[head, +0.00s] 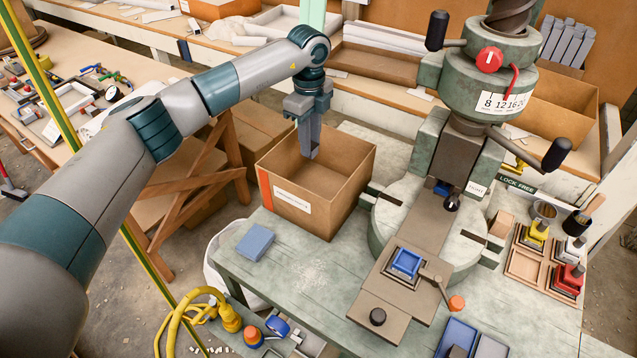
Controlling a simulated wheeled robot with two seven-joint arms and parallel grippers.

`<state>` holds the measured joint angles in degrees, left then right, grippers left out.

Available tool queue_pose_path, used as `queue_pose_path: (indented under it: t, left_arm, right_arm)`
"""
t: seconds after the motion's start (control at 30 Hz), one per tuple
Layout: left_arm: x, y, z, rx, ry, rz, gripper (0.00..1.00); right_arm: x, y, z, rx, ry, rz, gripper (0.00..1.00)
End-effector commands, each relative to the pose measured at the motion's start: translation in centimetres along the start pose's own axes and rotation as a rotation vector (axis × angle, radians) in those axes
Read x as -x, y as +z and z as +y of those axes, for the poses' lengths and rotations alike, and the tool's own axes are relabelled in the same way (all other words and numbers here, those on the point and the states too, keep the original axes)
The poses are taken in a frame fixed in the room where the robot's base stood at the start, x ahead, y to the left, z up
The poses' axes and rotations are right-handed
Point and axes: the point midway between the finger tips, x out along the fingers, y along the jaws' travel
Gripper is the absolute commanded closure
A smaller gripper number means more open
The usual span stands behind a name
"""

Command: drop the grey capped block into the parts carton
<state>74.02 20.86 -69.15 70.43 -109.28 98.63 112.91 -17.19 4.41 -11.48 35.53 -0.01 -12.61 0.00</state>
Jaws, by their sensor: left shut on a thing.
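The parts carton (293,203) is an open brown cardboard box with a white label and an orange stripe, standing at the back left of the green bench. My left gripper (309,148) points down over its open top, with the fingertips at or just below rim height. It is shut on a grey piece, which fits the grey capped block. The piece is hard to tell from the grey fingers, and its cap cannot be made out. The visible part of the carton's inside looks empty. My right gripper is not in view.
The fly press (425,190) stands right of the carton, with a blue piece (406,262) in its fixture. A blue block (256,242) lies on the bench in front of the carton. Coloured handled pieces (568,278) stand in a wooden rack at right.

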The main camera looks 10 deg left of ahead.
Motion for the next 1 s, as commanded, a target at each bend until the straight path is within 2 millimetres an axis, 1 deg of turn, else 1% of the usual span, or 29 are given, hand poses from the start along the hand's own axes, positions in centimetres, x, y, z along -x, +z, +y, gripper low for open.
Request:
queue_pose_path:
  t: [0.03,0.1,0.4,0.57,0.67,0.77,0.87,1.0]
  left_arm:
    - [0.0,0.0,0.0,0.0,0.0,0.0,0.7]
    - [0.0,0.0,0.0,0.0,0.0,0.0,0.56]
    - [0.0,0.0,0.0,0.0,0.0,0.0,0.56]
    - [0.5,0.0,0.0,0.0,-0.001,0.001,0.56]
    - [1.2,0.0,-0.1,0.0,-0.001,0.0,0.56]
    - [2.5,0.0,-0.1,0.0,-0.004,-0.001,0.56]
    - [4.0,0.0,-0.1,0.0,-0.004,0.0,0.56]
    - [6.7,0.0,-0.1,0.0,-0.003,-0.001,0.56]
  right_arm:
    - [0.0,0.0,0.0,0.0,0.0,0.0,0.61]
    - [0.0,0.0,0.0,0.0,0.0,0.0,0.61]
    - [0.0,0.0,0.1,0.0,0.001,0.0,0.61]
    - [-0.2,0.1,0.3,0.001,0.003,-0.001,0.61]
    - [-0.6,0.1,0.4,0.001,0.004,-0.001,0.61]
    - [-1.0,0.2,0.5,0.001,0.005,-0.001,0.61]
    - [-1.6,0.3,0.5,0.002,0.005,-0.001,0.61]
    - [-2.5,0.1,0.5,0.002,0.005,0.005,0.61]
